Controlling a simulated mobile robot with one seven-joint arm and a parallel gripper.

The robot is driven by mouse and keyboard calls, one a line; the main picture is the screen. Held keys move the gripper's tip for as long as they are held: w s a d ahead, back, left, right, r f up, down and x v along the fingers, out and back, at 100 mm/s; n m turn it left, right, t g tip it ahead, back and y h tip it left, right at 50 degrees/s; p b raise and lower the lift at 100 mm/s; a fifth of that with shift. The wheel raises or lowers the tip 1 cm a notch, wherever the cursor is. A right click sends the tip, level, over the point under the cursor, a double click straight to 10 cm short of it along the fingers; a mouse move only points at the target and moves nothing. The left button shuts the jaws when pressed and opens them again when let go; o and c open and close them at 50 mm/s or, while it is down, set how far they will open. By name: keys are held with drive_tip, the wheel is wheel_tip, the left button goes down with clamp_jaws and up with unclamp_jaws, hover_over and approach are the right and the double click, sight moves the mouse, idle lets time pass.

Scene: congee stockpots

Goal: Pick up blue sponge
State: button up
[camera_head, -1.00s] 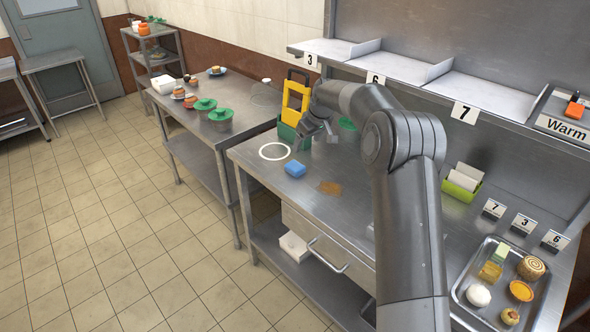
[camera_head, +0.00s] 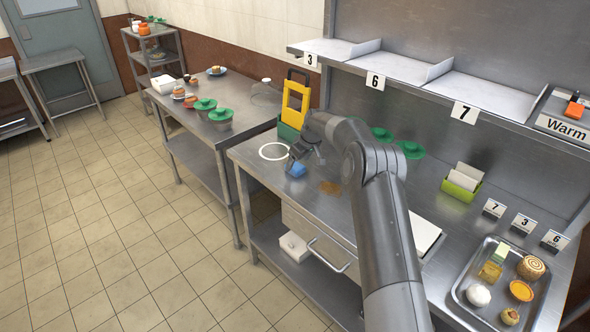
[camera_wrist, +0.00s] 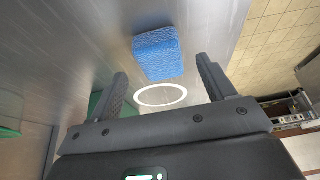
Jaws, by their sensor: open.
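The blue sponge (camera_head: 298,170) lies on the steel counter (camera_head: 262,179), in front of the white ring mark, and is partly hidden by my gripper in the head view. My gripper (camera_head: 301,160) is close above it, with its fingers apart and nothing between them. In the wrist view the whole blue sponge (camera_wrist: 158,54) shows beyond the fingertips, roughly centred between them. My open gripper (camera_wrist: 163,80) does not visibly touch it there.
A yellow and green caddy (camera_head: 292,105) stands just behind my gripper. A brown spill (camera_head: 330,187) lies right of the sponge. Green-lidded pots (camera_head: 411,150) stand behind my arm. A food tray (camera_head: 460,292) sits at the right. The counter's front left is clear.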

sight(296, 165)
drive_tip(key=x, duration=0.3)
drive_tip(key=shift+f, duration=0.2)
drive_tip(key=shift+c, duration=0.4)
drive_tip(key=c, duration=1)
drive_tip(key=shift+o, duration=0.2)
drive_tip(key=shift+r, duration=0.15)
wheel_tip(296, 165, up, 4)
drive_tip(key=shift+r, duration=0.1)
drive_tip(key=s+d+r, duration=0.4)
drive_tip(key=d+r, duration=0.2)
drive_tip(key=d, duration=0.5)
drive_tip(key=shift+r, duration=0.3)
